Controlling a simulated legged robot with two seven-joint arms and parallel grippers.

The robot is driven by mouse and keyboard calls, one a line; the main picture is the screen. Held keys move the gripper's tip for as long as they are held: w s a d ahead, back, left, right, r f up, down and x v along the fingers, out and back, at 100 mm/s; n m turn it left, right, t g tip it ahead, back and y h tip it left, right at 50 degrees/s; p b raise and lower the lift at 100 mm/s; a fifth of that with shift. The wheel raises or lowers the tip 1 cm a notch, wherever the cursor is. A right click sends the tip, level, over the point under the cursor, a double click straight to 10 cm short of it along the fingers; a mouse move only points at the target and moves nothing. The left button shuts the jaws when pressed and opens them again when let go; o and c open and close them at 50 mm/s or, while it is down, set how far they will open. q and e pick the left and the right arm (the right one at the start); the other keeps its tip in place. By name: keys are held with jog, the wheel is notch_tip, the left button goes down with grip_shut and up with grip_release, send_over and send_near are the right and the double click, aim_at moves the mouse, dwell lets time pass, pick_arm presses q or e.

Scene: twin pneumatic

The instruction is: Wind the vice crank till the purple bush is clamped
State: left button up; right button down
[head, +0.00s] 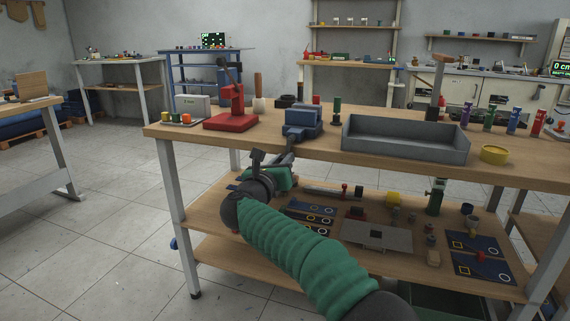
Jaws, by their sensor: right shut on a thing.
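The blue vice (303,126) stands near the front edge of the wooden bench, left of the grey tray. My right gripper (272,158) is just below and in front of the vice, at the bench's front edge, with my green-sleeved arm reaching up from the lower right. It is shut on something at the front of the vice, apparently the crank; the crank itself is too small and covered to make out. I cannot make out a purple bush in the vice jaws at this size. My left gripper is out of view.
On the bench (395,160), a red press (232,108) stands left of the vice and a grey tray (405,137) right of it. A yellow bowl (494,154) and several coloured cylinders are farther right. A lower shelf holds mats and small parts beneath my arm.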

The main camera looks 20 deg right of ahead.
jog(key=shift+a, duration=0.2)
jog(key=c, duration=1.4)
grip_release()
jog(key=shift+w+f, duration=0.1)
jog(key=shift+w, duration=0.05)
jog(key=shift+s+a, duration=0.2)
jog(key=shift+s, duration=0.2)
jog(key=p+v, duration=0.4)
jog(key=v, duration=1.2)
jog(key=shift+p, duration=0.4)
